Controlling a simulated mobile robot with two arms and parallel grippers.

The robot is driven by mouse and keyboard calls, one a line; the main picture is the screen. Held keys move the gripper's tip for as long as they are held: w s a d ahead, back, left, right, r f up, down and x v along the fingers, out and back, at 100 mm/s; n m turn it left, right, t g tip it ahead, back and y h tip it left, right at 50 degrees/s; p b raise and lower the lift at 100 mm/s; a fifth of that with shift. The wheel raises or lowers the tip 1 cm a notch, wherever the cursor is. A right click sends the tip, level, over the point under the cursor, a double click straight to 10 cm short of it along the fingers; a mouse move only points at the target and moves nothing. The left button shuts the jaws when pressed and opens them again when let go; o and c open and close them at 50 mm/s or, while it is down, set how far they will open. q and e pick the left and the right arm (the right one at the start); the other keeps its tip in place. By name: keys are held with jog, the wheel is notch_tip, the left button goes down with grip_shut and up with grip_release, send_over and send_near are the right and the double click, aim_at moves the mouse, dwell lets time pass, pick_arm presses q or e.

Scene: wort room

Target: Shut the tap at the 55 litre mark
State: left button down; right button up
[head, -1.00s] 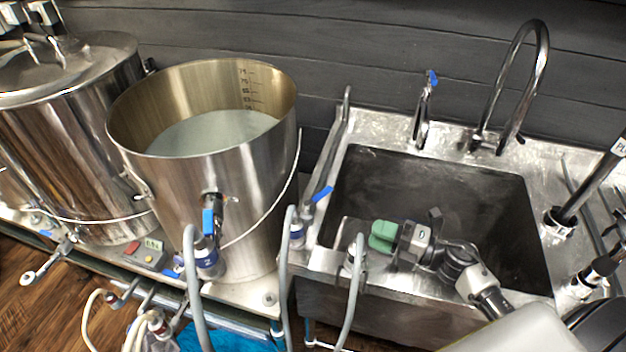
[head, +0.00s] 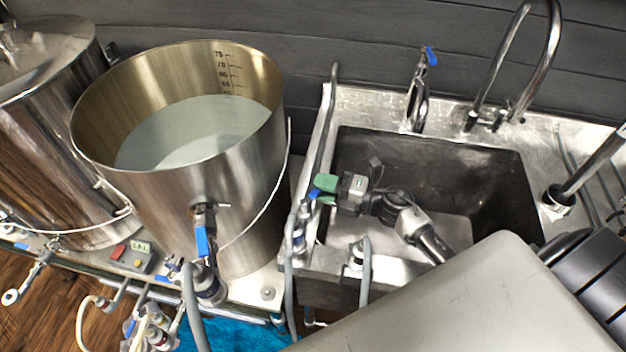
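A large open steel kettle (head: 200,165) stands left of the sink with pale liquid (head: 195,130) in it. Its inner wall bears a scale (head: 224,72) with 75 at the top. The liquid surface lies just below the lowest visible marks; the exact reading is too small to tell. A tap with a blue lever (head: 314,193) stands at the sink's left edge. My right gripper (head: 325,186), with green fingertips, is right at this lever; contact and finger opening cannot be told. Another blue-levered valve (head: 201,238) is on the kettle's front. My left gripper is not in view.
The sink (head: 450,165) has a curved faucet (head: 540,60) and a small blue-topped tap (head: 420,90) behind it. Grey hoses (head: 192,310) hang in front of the kettle. A lidded steel vessel (head: 50,140) stands at the far left.

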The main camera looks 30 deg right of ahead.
jog(key=shift+w+a, duration=0.45)
jog(key=shift+w, duration=0.05)
jog(key=shift+w+a, duration=0.3)
jog(key=shift+a, duration=0.1)
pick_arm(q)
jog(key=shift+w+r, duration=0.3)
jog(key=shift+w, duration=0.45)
pick_arm(e)
grip_shut()
